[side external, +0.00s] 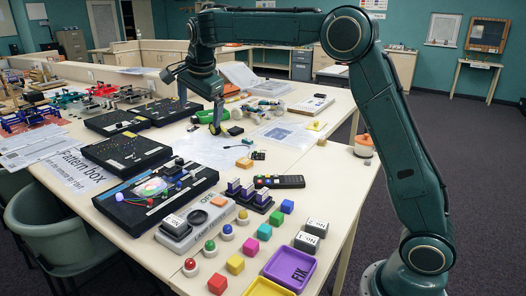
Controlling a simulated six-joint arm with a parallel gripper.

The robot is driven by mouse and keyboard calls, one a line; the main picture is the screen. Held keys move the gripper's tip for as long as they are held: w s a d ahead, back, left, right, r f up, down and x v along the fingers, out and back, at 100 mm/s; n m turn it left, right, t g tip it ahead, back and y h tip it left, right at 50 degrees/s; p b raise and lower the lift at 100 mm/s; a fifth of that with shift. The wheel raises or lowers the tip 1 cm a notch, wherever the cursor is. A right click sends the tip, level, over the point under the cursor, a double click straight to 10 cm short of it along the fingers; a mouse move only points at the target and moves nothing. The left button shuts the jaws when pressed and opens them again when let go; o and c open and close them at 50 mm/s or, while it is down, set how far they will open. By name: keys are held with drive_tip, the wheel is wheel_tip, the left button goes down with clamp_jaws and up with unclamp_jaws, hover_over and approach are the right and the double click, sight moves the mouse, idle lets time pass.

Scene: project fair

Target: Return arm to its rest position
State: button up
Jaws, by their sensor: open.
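My dark green arm arches over the long cream table from its base at the right edge of the side external view. My gripper (200,110) hangs down above the middle of the table, with its two fingers spread apart. I see nothing held between the fingers. One fingertip looks close to the sheets and small parts around it, but I cannot tell whether it touches anything.
Black pattern boxes (126,152) lie left of my gripper. A purple tray (290,268), coloured cubes (264,232), round buttons (190,267) and a remote (279,181) crowd the near end. An orange-topped pot (363,144) stands near my arm.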

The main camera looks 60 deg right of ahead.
drive_tip(key=shift+w+f, duration=0.1)
drive_tip(key=shift+w, duration=0.1)
drive_tip(key=shift+f, duration=0.1)
drive_tip(key=x, duration=0.9)
drive_tip(key=shift+d+f, duration=0.15)
drive_tip(key=shift+f, duration=0.2)
drive_tip(key=shift+r, duration=0.15)
idle(0.6)
drive_tip(key=v, duration=0.9)
drive_tip(key=shift+r, duration=0.35)
drive_tip(key=shift+s, duration=0.15)
